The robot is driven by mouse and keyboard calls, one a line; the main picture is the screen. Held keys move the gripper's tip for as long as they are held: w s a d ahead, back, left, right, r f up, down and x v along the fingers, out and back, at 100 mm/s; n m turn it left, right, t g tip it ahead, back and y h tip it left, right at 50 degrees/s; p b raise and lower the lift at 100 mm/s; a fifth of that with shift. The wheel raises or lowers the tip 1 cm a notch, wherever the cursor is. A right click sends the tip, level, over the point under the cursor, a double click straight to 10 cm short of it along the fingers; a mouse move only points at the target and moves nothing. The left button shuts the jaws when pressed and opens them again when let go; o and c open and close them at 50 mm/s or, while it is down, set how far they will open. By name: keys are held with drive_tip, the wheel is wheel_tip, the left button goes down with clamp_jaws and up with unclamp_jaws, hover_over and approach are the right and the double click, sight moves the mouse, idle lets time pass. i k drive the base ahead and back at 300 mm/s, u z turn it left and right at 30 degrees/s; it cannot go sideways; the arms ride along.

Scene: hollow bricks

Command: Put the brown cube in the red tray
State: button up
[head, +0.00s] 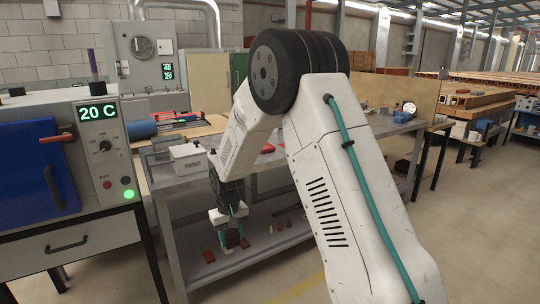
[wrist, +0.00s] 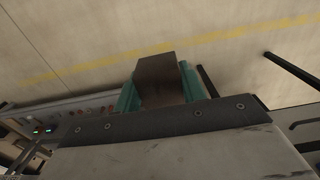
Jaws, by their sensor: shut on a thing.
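The brown cube (head: 232,239) is between the fingers of my gripper (head: 230,243), in front of the grey metal table and lower than its top. In the wrist view the cube (wrist: 158,77) shows as a dark brown block, with a teal finger of my gripper (wrist: 158,88) on each side. My gripper is shut on it. A small red thing (head: 267,148) lies on the table top beside my arm, partly hidden. I cannot tell whether it is the red tray.
The grey table (head: 180,180) has a lower shelf with several small items. A white box (head: 188,157) stands on its top. An oven with a blue door (head: 38,170) is at the left.

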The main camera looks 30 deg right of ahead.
sight(263, 147)
drive_tip(key=z, duration=0.85)
drive_tip(key=i, duration=0.85)
drive_tip(key=z, duration=0.1)
